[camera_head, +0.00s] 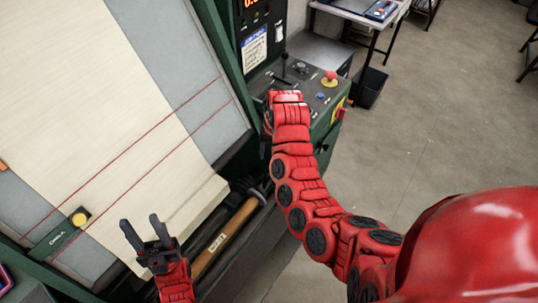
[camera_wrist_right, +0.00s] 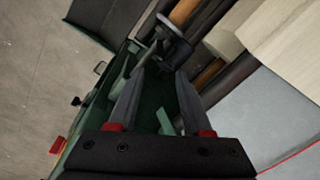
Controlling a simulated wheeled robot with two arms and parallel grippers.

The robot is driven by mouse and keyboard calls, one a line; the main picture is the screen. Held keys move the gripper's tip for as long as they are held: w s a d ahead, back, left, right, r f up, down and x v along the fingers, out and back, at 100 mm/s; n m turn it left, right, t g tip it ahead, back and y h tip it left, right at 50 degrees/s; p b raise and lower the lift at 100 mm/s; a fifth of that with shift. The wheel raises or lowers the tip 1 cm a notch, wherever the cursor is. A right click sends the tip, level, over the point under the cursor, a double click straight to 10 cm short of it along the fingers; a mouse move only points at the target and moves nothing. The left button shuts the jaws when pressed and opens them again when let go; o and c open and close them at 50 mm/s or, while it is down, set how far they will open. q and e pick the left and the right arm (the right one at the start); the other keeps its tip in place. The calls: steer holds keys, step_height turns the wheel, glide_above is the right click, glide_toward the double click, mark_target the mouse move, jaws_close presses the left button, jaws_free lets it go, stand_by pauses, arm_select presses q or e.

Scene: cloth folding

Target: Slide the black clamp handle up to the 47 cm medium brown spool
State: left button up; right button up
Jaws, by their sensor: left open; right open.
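A brown spool (camera_head: 237,219) with a small white label lies in the dark trough along the machine's front edge. In the right wrist view, a dark round-ended part that looks like the black clamp handle (camera_wrist_right: 174,48) is just beyond my right fingertips, near brown rolls (camera_wrist_right: 208,73). I cannot tell whether my fingers touch it. My right gripper (camera_wrist_right: 158,78) is open; in the head view its fingers are mostly hidden by my red arm. My left gripper (camera_head: 142,230) is open and empty, above the machine's front edge by the cloth.
Cream cloth (camera_head: 90,90) lies over the grey machine bed (camera_head: 175,50), crossed by red lines. A control panel (camera_head: 310,85) with a red button stands beyond my right arm.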

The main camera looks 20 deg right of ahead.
steer(key=w+d+f+t+h+b, duration=0.35)
steer(key=w+f+t+b, duration=0.35)
steer(key=w+t, duration=0.55)
steer(key=s+d+f+n+y+b, duration=0.2)
steer(key=s+f+n+y, duration=0.1)
steer(key=s+n+y, duration=0.3)
steer(key=s+d+f+n+y+b, duration=0.2)
steer(key=s+n+y+b, duration=0.15)
steer(key=s, duration=0.45)
steer(key=s+d+f+n+y+b, duration=0.2)
steer(key=s+f+n+y, duration=0.15)
steer(key=s+y, duration=0.3)
steer(key=shift+n+g, duration=0.4)
steer(key=shift+g, duration=0.15)
steer(key=p+x, duration=0.1)
steer(key=x, duration=0.4)
steer(key=p+x, duration=0.1)
steer(key=x, duration=0.5)
steer(key=r+x, duration=0.1)
steer(key=x, duration=0.5)
steer(key=shift+s+a+p, duration=0.25)
steer(key=shift+s+p, duration=0.15)
